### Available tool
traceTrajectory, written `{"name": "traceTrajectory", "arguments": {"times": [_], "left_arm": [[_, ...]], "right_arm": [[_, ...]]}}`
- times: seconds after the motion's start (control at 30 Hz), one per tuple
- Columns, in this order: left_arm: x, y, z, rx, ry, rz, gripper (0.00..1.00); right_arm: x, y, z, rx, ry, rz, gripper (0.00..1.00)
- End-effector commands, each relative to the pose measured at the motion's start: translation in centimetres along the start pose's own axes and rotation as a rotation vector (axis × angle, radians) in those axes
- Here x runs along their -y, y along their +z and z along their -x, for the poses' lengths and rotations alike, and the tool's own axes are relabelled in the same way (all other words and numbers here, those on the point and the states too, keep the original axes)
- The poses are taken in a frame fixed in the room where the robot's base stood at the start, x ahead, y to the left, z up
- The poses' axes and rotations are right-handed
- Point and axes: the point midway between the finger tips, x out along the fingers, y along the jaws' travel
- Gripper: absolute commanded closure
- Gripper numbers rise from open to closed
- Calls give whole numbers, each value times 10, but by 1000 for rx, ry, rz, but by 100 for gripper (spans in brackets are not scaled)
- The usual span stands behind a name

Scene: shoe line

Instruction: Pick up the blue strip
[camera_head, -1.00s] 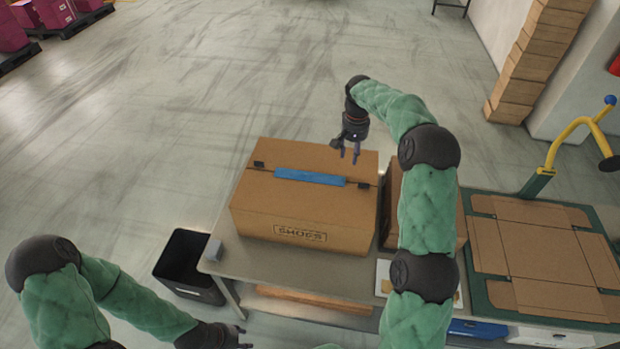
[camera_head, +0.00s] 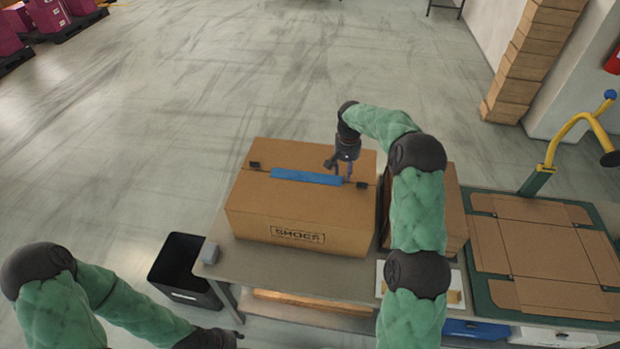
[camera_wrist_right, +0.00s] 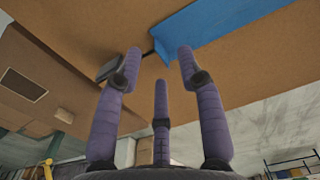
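The blue strip (camera_head: 306,177) lies along the top of the closed cardboard box (camera_head: 290,237), across its middle seam, between two small black clips. In the right wrist view the strip (camera_wrist_right: 215,25) runs past the fingertips toward the top right. My right gripper (camera_head: 343,174) is just above the box top at the strip's right end. In the right wrist view its purple fingers (camera_wrist_right: 160,68) are spread with nothing between them. Whether a fingertip touches the strip I cannot tell. My left gripper (camera_head: 232,337) is low at the bottom, below the table edge; its fingers are too small to read.
The box stands on a grey table (camera_head: 240,258). Another cardboard box (camera_head: 453,215) stands right of it, partly behind my right arm. A black bin (camera_head: 184,270) is at the table's left. A flat unfolded carton (camera_head: 545,255) lies on a green surface at right.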

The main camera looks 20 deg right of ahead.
Motion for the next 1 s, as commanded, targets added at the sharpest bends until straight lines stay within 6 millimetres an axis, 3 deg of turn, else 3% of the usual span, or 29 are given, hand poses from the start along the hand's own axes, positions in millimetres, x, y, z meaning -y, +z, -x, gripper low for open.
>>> {"name": "traceTrajectory", "arguments": {"times": [0.13, 0.37, 0.53, 1.0], "left_arm": [[1, 0, -4, 0, 0, 0, 60], [1, 0, -3, 0, 0, 0, 60], [1, 0, -3, 0, 0, 0, 60], [1, 0, -3, 0, 0, 0, 60]], "right_arm": [[0, 0, -19, 0, 0, -1, 61], [0, 0, -20, -1, 0, -1, 61], [0, 0, -20, -1, 0, 0, 100], [0, 0, -18, -1, -1, 0, 100]]}}
